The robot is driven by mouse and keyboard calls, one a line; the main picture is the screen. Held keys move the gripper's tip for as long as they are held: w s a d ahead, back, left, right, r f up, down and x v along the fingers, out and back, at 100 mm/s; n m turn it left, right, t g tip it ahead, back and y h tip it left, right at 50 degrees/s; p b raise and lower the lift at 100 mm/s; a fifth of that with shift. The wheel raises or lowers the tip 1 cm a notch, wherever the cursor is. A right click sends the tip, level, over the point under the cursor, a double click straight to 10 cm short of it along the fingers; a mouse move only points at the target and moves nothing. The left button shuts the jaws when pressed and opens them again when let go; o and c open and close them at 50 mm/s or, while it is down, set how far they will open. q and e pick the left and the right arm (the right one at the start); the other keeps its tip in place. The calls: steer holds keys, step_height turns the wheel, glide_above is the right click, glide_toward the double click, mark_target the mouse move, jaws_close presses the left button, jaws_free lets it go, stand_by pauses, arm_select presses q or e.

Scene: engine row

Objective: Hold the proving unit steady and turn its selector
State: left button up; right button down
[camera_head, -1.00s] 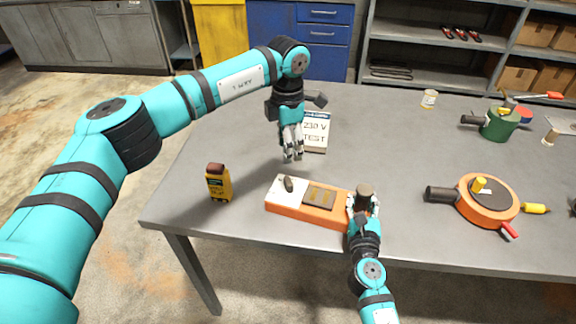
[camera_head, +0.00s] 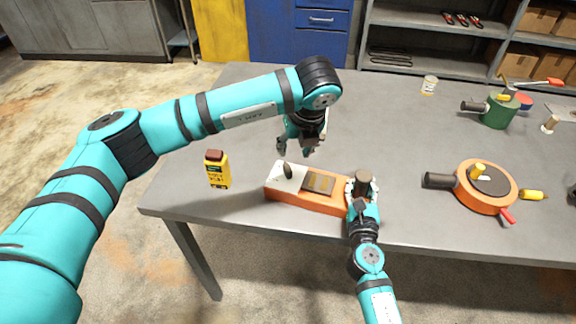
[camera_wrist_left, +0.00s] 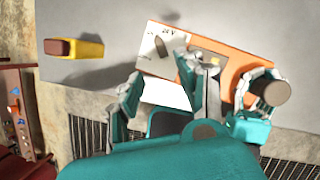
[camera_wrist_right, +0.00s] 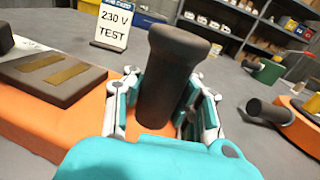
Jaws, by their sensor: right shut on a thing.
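The proving unit is an orange box (camera_head: 315,203) near the table's front edge. Its white panel (camera_head: 284,178) carries a dark selector knob (camera_head: 288,170), which also shows in the left wrist view (camera_wrist_left: 161,46). A dark pad with brass strips (camera_head: 319,182) lies beside the panel. A dark post handle (camera_wrist_right: 165,80) stands at the unit's right end. My right gripper (camera_head: 362,187) is shut around this handle. My left gripper (camera_head: 296,150) is open and empty, above and behind the unit near the selector, not touching it.
A yellow tester (camera_head: 217,170) stands left of the unit. A 230 V test sign (camera_wrist_right: 115,25) stands behind it. To the right are an orange round device (camera_head: 487,195) with a dark handle and a green one (camera_head: 499,112). The table (camera_head: 400,130) is clear in between.

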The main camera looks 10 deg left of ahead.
mark_target(288, 168)
arm_select(q)
steer(key=shift+n, duration=0.6)
steer(key=x, duration=1.1)
steer(key=shift+w+f, duration=0.15)
steer(key=shift+f, duration=0.15)
jaws_close()
